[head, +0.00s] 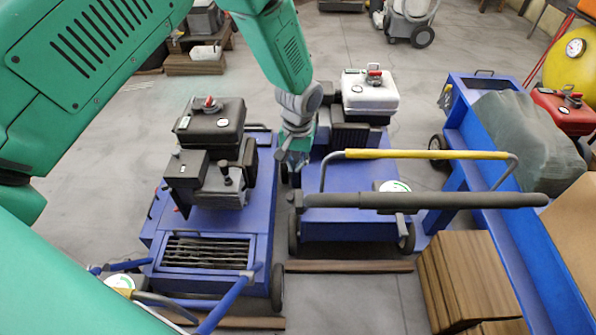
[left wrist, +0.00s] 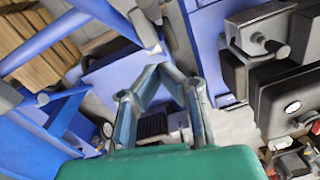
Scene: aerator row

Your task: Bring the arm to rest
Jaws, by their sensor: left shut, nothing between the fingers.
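My left arm reaches in from the left of the head view, green with grey joints. My left gripper (head: 292,165) hangs in the gap between two blue aerators and is shut and empty. In the left wrist view its fingers (left wrist: 157,70) meet at their tips, with nothing between them. The left aerator (head: 262,200) carries a black engine (head: 210,125). The other aerator (head: 345,215) carries an engine with a white tank (head: 370,95). I cannot tell whether the gripper touches either machine. My right gripper is not in view.
A yellow bar (head: 425,154) and a dark handle (head: 420,201) cross in front of the second aerator. A third blue machine (head: 495,190) bears a grey cover at the right. The floor behind is partly clear.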

